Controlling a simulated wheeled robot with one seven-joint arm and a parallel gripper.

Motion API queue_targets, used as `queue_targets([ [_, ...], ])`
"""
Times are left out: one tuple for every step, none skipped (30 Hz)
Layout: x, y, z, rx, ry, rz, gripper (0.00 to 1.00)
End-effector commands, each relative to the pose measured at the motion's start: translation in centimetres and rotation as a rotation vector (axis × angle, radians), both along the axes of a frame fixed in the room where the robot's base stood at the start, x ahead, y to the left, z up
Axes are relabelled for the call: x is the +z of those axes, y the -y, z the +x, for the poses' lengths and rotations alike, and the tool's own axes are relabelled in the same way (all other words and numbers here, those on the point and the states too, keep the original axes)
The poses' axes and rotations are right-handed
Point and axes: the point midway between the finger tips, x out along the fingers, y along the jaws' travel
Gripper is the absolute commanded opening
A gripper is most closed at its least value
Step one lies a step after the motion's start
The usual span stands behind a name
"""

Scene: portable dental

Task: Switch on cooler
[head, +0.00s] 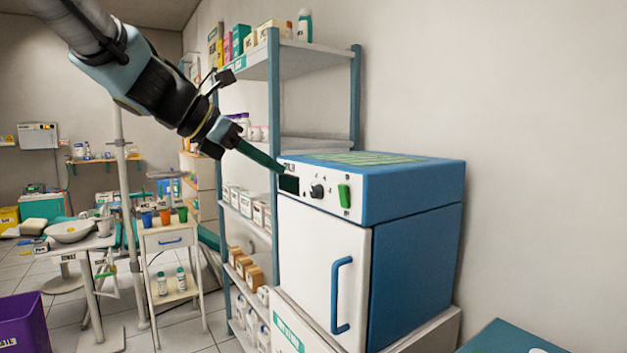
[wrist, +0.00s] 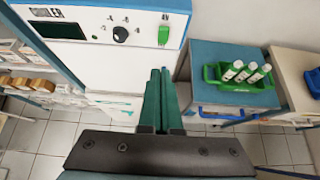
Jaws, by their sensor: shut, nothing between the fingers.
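The cooler (head: 418,250) is a blue box with a white front and a blue door handle (head: 341,295). Its top panel has a dark display (head: 289,184), a black knob (head: 317,191) and a green switch (head: 344,195). The wrist view shows the display (wrist: 58,30), the knob (wrist: 120,34) and the green switch (wrist: 164,36) from above. My gripper (head: 279,168) is shut and empty, its teal fingers pointing at the panel. In the wrist view its fingertips (wrist: 160,72) appear just below the switch, seemingly apart from it. Whether the switch is on is unclear.
A tall shelf (head: 357,100) with boxes and bottles stands close behind and left of the cooler. In the wrist view a blue-topped cabinet (wrist: 222,53) bears a green tray (wrist: 227,98) with white-capped tubes. A small white cart (head: 170,240) with cups stands at left.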

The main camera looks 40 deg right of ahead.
Motion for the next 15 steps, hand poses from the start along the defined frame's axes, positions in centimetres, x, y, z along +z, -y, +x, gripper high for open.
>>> queue_targets([
  [-0.2,0.3,0.0,-0.001,-0.002,0.001,0.0],
  [-0.3,0.5,-0.1,-0.002,-0.002,0.001,0.0],
  [-0.6,0.8,-0.1,-0.003,-0.003,0.001,0.0],
  [-0.8,1.2,-0.1,-0.003,-0.002,0.002,0.0],
  [-1.0,1.5,-0.2,-0.004,-0.003,0.002,0.0],
  [-1.4,2.1,-0.2,-0.004,-0.003,0.003,0.0],
  [-1.8,2.6,-0.2,-0.003,-0.004,0.003,0.0],
  [-2.1,3.1,-0.3,-0.005,-0.004,0.003,0.0],
  [-2.5,3.8,-0.3,-0.005,-0.004,0.004,0.0],
  [-2.9,4.3,-0.4,-0.004,-0.005,0.003,0.0],
  [-3.2,4.9,-0.4,-0.004,-0.003,0.003,0.0],
  [-3.7,5.6,-0.4,-0.005,-0.004,0.003,0.0],
  [-4.0,6.1,-0.5,-0.004,-0.003,0.003,0.0],
  [-4.4,6.6,-0.5,-0.005,-0.004,0.004,0.0],
  [-4.8,7.3,-0.5,-0.003,-0.003,0.003,0.0],
])
